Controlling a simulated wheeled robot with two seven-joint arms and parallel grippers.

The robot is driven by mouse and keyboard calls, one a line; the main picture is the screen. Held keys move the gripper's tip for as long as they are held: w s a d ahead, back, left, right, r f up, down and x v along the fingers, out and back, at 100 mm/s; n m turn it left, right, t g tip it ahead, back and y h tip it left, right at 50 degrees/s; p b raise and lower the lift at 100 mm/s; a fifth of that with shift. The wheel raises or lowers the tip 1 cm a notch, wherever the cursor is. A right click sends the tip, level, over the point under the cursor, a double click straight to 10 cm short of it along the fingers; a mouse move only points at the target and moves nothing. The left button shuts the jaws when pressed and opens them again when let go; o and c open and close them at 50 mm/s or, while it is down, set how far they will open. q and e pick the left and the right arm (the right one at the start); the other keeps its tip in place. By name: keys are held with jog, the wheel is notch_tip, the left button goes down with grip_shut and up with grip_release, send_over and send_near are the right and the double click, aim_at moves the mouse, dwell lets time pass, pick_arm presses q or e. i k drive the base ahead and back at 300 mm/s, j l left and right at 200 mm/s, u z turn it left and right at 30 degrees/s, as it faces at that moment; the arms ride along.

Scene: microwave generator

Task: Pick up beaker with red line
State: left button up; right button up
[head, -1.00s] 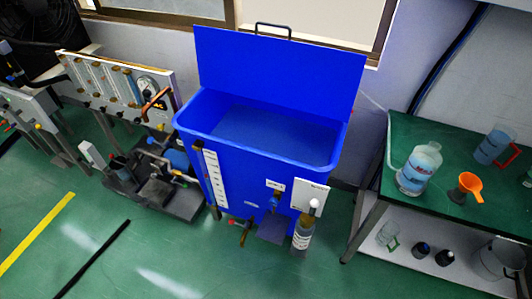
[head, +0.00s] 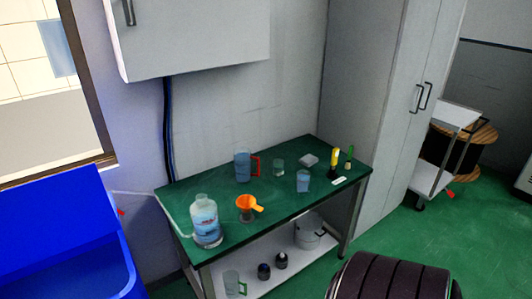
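A green-topped table (head: 275,205) stands in the middle of the view. On it is a blue-tinted jug (head: 242,168) with a red handle. A small clear beaker (head: 279,168) stands to its right, and a blue-tinted beaker (head: 303,182) is nearer the front edge. I cannot make out a red line on either beaker at this size. Neither of my grippers is in view.
A large bottle (head: 206,222) and an orange funnel (head: 249,203) stand on the table's left part. Yellow and green items are at its right end. The lower shelf holds a pot (head: 309,231). A blue tank (head: 65,240) is left; a cabinet (head: 375,110) is right.

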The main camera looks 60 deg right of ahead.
aim_at(303, 181)
jog(key=z, duration=2.1)
jog(key=l+u, duration=0.1)
jog(key=u, duration=0.45)
jog(key=i+l+u, duration=0.2)
jog(key=l, duration=0.15)
jog(key=i+l+u, duration=0.2)
jog(key=l, duration=0.15)
jog(key=l+u, duration=0.2)
jog(key=l, duration=0.2)
jog(key=l+u, duration=0.2)
jog(key=l, duration=0.2)
